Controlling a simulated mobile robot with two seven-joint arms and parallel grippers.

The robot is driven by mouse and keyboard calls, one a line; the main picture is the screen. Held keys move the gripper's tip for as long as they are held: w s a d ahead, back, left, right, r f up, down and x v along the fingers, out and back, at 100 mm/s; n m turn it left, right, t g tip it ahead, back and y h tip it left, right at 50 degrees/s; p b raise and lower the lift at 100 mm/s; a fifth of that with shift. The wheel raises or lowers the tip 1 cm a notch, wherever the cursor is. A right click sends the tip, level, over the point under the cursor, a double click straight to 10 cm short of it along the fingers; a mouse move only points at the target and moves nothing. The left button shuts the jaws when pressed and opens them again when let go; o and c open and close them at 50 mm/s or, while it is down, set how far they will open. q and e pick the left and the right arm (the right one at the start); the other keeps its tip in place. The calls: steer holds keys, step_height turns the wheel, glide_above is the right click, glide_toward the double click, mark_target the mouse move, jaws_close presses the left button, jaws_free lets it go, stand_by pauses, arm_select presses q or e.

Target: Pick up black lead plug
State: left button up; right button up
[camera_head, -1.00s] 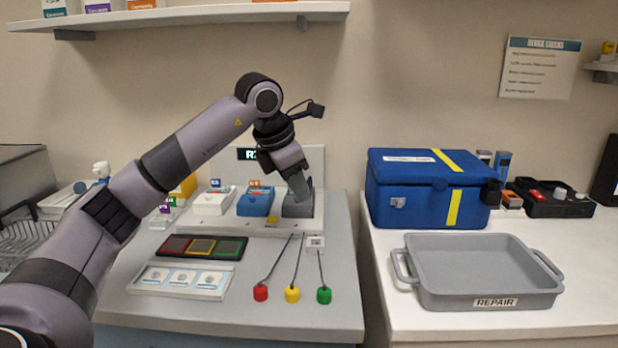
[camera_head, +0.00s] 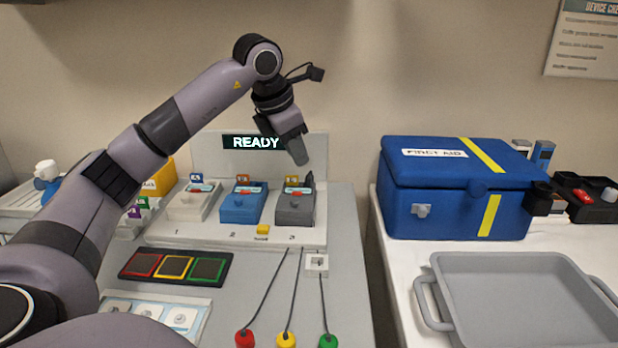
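Three dark leads run down the grey station top to a red plug (camera_head: 244,338), a yellow plug (camera_head: 286,340) and a green plug (camera_head: 328,341) at the bottom edge. The green plug's lead meets a small white square socket (camera_head: 316,263). I cannot make out a plug that is itself black. My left gripper (camera_head: 298,152) points down above the grey device (camera_head: 295,205) at position 3, apart from it and well behind the plugs. Its fingers show side-on, so their opening is unclear. My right gripper is not in view.
A white device (camera_head: 193,203) and a blue device (camera_head: 242,205) stand left of the grey one, below a READY display (camera_head: 254,142). A three-colour panel (camera_head: 175,267) lies in front. A blue first aid box (camera_head: 455,190) and a grey tray (camera_head: 520,262) stand on the right counter.

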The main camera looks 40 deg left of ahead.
mark_target(309, 176)
arm_select(q)
steer(key=x, duration=0.6)
steer(key=shift+w+d+f+b, duration=0.2)
steer(key=shift+w+f+b, duration=0.05)
steer(key=shift+f+b, duration=0.1)
jaws_close()
